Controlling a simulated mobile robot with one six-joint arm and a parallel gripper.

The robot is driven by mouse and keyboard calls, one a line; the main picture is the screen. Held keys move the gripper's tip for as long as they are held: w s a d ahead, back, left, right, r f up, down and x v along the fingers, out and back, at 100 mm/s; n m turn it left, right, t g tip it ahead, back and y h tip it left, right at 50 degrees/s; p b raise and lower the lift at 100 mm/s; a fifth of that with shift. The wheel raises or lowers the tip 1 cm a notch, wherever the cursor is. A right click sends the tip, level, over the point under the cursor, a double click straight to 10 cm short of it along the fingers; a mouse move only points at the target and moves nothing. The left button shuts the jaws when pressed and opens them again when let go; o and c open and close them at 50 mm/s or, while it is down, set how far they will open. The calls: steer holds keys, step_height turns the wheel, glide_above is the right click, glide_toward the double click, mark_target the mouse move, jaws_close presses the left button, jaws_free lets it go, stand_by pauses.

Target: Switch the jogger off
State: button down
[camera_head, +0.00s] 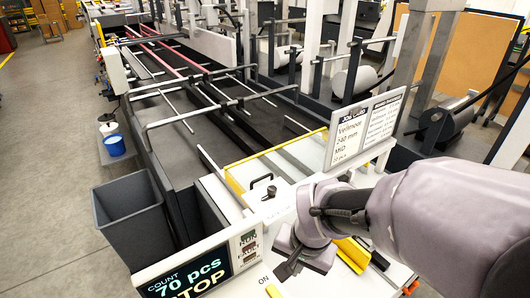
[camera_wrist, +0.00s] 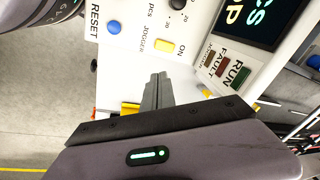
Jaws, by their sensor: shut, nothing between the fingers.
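The jogger switch, a small yellow rocker (camera_wrist: 163,45), sits on the white control panel between the words JOGGER and ON. It also shows at the bottom edge of the head view (camera_head: 272,291), close to the word ON. I cannot tell which way it is tipped. My gripper (camera_wrist: 159,78) is shut and empty, its fingers pointing towards the switch, with a visible gap in the wrist view. In the head view my gripper (camera_head: 288,266) is over the panel, just above the switch in the picture.
A blue button (camera_wrist: 114,27) and a black knob (camera_wrist: 178,5) flank the switch. The display (camera_head: 185,280) reads 70 pcs and STOP, with RUN and FAULT lamps (camera_head: 249,245) beside it. A grey bin (camera_head: 130,215) stands left; a job card sign (camera_head: 362,130) rises behind my gripper.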

steer(key=s+d+t+y+b, duration=0.1)
steer(key=s+d+t+b, duration=0.2)
steer(key=s+b, duration=0.5)
steer(key=shift+s+d+r+n+t, duration=0.15)
steer(key=shift+s+r+n+t, duration=0.2)
steer(key=shift+s, duration=0.85)
steer(key=w+a+m+g+h+p, duration=0.1)
steer(key=w+a+m+g+p, duration=0.4)
steer(key=w, duration=0.8)
steer(key=a+m+p, duration=0.1)
steer(key=a+p, duration=0.2)
steer(key=shift+w+a+m+g+h+p, duration=0.25)
steer(key=shift+w+m+g+h+p, duration=0.05)
steer(key=shift+m+g+h+p, duration=0.1)
steer(key=shift+r, duration=0.1)
